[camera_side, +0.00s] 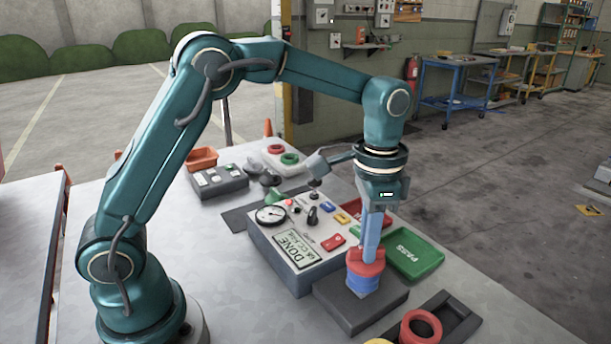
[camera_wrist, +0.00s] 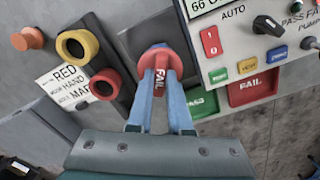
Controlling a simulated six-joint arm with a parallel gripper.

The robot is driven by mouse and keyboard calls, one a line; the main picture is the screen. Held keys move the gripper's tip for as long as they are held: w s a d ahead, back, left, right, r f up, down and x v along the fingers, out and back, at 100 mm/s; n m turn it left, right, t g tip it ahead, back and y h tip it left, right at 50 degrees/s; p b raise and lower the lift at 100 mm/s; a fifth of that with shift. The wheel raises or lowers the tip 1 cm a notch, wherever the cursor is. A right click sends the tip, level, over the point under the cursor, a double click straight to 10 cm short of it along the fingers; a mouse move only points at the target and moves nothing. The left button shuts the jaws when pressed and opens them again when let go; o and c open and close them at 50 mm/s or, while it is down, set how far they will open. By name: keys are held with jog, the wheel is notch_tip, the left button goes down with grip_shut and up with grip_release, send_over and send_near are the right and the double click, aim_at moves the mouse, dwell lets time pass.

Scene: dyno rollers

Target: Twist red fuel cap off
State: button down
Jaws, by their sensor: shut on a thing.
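The red fuel cap (camera_side: 366,264) sits on a blue neck (camera_side: 361,284) that stands on a dark grey block (camera_side: 345,306). In the wrist view the cap (camera_wrist: 155,57) shows with a raised red grip marked FAIL, and a bit of blue at its far edge. My gripper (camera_side: 369,247) points straight down over the cap. In the wrist view its two blue fingers (camera_wrist: 160,84) are shut on the cap's raised grip, one on each side. The cap looks level and on the neck. The side view hides the far finger, and I cannot tell how far the cap is turned.
A grey test box (camera_side: 262,235) with gauge, buttons and a DONE display stands beside the block. A green PASS tray (camera_side: 421,259) and a red FAIL tray (camera_wrist: 252,91) lie close by. A red ring (camera_side: 422,318) and a yellow ring (camera_wrist: 86,37) sit in a dark holder.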

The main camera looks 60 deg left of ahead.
jog(key=n, duration=0.5)
jog(key=shift+n, duration=0.3)
jog(key=n, duration=0.5)
jog(key=shift+f, duration=0.1)
jog(key=shift+r, duration=1)
jog(key=shift+r, duration=0.35)
jog(key=shift+r, duration=0.7)
jog(key=shift+r, duration=0.35)
jog(key=shift+r, duration=0.35)
jog(key=shift+r, duration=0.3)
